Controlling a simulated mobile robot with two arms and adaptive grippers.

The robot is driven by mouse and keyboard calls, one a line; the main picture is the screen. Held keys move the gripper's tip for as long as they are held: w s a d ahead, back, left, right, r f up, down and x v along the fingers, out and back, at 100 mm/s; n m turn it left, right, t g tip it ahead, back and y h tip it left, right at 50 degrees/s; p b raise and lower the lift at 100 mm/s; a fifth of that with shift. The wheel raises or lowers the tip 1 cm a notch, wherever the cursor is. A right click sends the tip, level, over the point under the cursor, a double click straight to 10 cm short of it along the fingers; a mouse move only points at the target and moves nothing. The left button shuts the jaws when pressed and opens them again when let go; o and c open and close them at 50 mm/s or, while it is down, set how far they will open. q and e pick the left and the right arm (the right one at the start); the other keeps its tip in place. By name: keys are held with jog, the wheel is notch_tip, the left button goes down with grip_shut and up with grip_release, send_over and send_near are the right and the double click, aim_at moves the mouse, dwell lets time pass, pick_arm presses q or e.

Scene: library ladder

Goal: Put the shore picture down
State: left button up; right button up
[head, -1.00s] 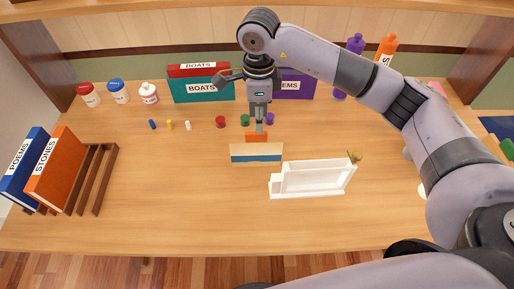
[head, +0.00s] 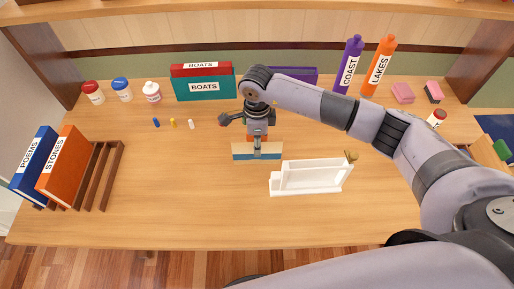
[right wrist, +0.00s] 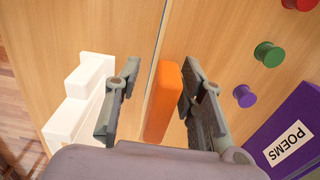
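The shore picture (head: 241,152), a small panel with cream, blue and tan bands, stands about upright on the table. Its orange back part (head: 278,137) is mostly hidden behind my right gripper (head: 257,152) in the head view. In the right wrist view, my right gripper (right wrist: 160,105) is open, its fingers apart on either side of the orange block (right wrist: 163,100) and the thin panel edge. Gaps show beside the block. My left gripper is not in view. A white ledged stand (head: 312,178) is to the right of the picture; it also shows in the right wrist view (right wrist: 75,105).
Several pegs and knobs, including a green knob (right wrist: 267,55), lie behind the picture. Teal and red boats boxes (head: 204,88), jars and bottles line the back. A brown rack (head: 102,175) with books is at left. The front table is clear.

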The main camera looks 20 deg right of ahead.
grip_shut()
dwell(0.3)
jog(key=shift+r, duration=0.1)
dwell(0.4)
